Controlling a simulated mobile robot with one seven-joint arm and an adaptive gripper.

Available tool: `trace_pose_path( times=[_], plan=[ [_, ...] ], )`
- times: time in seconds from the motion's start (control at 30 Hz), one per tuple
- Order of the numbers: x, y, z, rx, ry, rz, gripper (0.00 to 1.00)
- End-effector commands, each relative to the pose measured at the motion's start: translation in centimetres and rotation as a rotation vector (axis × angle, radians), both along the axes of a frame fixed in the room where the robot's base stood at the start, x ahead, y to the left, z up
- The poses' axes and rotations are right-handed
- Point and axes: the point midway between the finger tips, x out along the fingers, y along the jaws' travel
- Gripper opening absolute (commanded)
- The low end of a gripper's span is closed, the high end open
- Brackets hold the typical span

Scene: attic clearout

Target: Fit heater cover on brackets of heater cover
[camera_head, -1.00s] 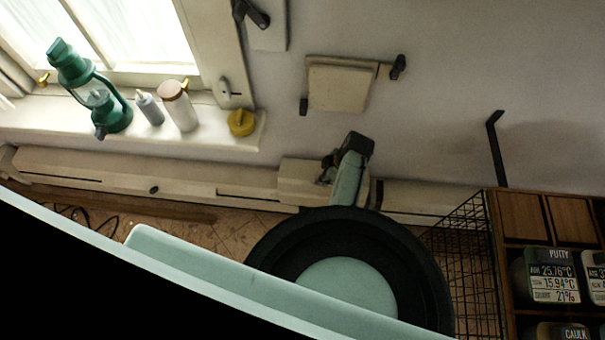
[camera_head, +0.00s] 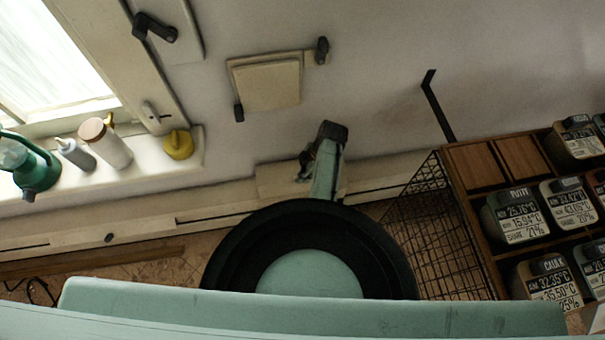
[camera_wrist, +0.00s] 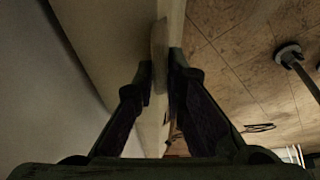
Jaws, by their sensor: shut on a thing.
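In the wrist view my gripper (camera_wrist: 161,75) has its two dark fingers on either side of a pale, upright part of a long cream panel, which looks like the heater cover (camera_wrist: 154,135). The panel runs away from me edge-on, next to a broad tan face on the left. In the head view a long cream panel (camera_head: 150,230) with dark slots and a small knob runs low along the wall. My gripper is partly hidden there behind my arm, by a raised cream block (camera_head: 275,182). I cannot make out the brackets or whether the cover touches them.
A window sill (camera_head: 150,165) above holds a green lantern (camera_head: 35,175), bottles and a yellow lidded item (camera_head: 179,145). A wire basket (camera_head: 430,225) and wooden shelf (camera_head: 480,240) with labelled containers stand right.

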Motion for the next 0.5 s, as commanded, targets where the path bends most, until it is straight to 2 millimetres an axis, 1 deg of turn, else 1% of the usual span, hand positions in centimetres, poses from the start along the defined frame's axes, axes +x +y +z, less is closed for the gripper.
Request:
trace_pose_path(
  times=[0.03, 0.17, 0.5],
  plan=[
    [0.2, 0.0, 0.3, 0.001, -0.003, 0.0, 0.0],
    [0.2, 0.0, -0.5, 0.001, -0.003, 0.0, 0.0],
    [0.1, 0.0, -3.2, 0.001, -0.002, 0.0, 0.0]
  ],
)
